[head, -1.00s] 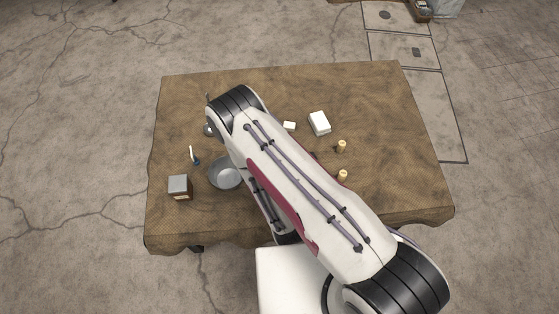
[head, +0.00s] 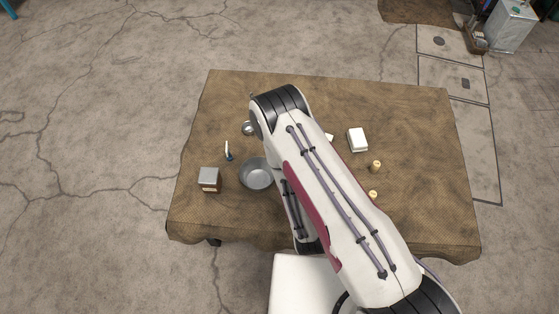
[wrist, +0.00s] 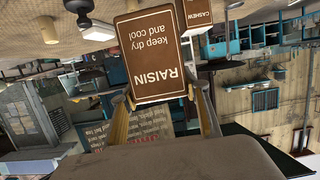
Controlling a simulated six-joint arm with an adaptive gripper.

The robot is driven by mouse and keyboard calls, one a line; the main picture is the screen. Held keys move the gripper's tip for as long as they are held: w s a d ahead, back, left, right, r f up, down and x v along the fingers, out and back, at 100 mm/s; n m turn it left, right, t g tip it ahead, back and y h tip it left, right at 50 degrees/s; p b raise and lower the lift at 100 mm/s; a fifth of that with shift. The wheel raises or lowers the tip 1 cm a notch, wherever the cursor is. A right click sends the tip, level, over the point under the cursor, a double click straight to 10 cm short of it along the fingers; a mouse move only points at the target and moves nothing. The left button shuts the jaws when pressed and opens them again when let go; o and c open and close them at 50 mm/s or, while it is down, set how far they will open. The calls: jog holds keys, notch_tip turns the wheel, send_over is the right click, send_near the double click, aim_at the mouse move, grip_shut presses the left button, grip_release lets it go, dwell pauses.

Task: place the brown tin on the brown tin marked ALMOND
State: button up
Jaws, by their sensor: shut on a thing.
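A brown tin marked RAISIN (wrist: 158,58) sits between the two fingertips of my gripper (wrist: 162,108) in the wrist view, its lettering upside down. My gripper is shut on it. A second brown tin, marked CASHEW (wrist: 198,38), shows just behind it, partly hidden. In the head view a box-like tin with a grey top and a brown lower side (head: 209,180) stands at the left of the table; its marking is too small to read. I cannot make out the word ALMOND in either view. My arm hides the gripper in the head view.
A grey metal bowl (head: 256,174) stands right of the grey-topped tin. A small white-and-blue item (head: 228,151) and a small metal cup (head: 247,128) lie beyond it. A white box (head: 357,140) and two yellowish containers (head: 375,167) stand right of my arm. The table's (head: 420,135) right side is clear.

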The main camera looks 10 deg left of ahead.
jog(key=w+a+r+n+y, duration=0.15)
jog(key=a+r, duration=0.25)
jog(key=a, duration=0.4)
jog(key=w+a+r+n+y, duration=0.1)
jog(key=a+r+n+y, duration=0.15)
jog(key=a, duration=0.65)
jog(key=s+a+r+n+g+y, duration=0.1)
jog(key=s+a+n+g+y, duration=0.1)
jog(key=a, duration=0.6)
jog(key=s+a+r+n+g+y, duration=0.2)
jog(key=a+n+y, duration=0.1)
jog(key=a, duration=0.6)
jog(key=shift+s+y, duration=0.2)
jog(key=shift+y, duration=0.6)
jog(key=shift+f, duration=0.1)
jog(key=shift+f, duration=2.8)
jog(key=shift+f, duration=0.15)
jog(key=shift+f, duration=1.9)
jog(key=shift+f, duration=0.15)
